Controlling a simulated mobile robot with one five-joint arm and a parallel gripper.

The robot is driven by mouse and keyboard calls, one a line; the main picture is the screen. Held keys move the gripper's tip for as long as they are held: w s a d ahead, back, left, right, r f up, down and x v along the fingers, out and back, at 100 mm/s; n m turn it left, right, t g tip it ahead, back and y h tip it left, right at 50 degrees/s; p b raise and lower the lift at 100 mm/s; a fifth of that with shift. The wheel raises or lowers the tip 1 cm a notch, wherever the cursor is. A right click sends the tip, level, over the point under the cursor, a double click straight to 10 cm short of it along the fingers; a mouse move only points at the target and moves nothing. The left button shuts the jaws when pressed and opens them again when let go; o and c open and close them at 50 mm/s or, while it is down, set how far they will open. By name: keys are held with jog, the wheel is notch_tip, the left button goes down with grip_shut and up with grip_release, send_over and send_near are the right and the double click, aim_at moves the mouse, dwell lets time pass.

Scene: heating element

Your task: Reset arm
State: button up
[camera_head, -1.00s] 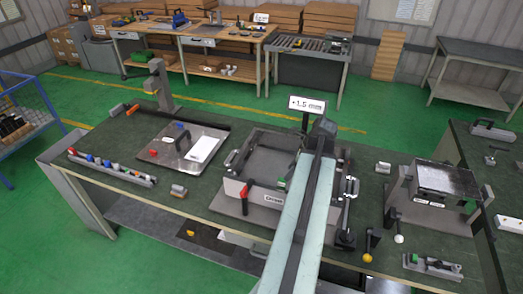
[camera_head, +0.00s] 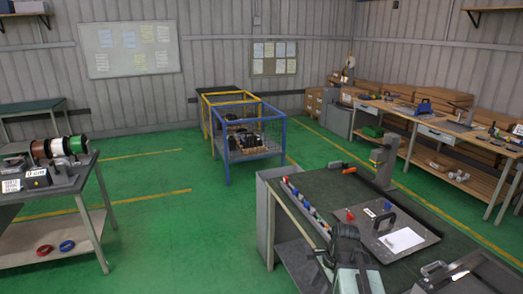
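My arm (camera_head: 358,279) shows at the bottom of the head view, right of the middle. Its pale green link is short in the picture and ends in a dark joint. The dark end with my gripper (camera_head: 328,258) is over the front left edge of the dark green workbench (camera_head: 322,184). The fingers are too small and dark to tell whether they are open or shut. No held thing can be made out.
A row of small coloured parts (camera_head: 304,205) lies along the bench's left edge. A metal plate (camera_head: 392,238) with a black handle and white card lies right of my arm. A blue wire cart (camera_head: 252,140) stands beyond. A spool table (camera_head: 60,190) is at left. Green floor between is clear.

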jog(key=s+a+f+n+h, duration=0.2)
jog(key=a+n, duration=0.3)
jog(key=n, duration=1)
jog(key=shift+a+g+b, duration=0.25)
jog(key=shift+g+b, duration=0.05)
jog(key=shift+b, duration=0.15)
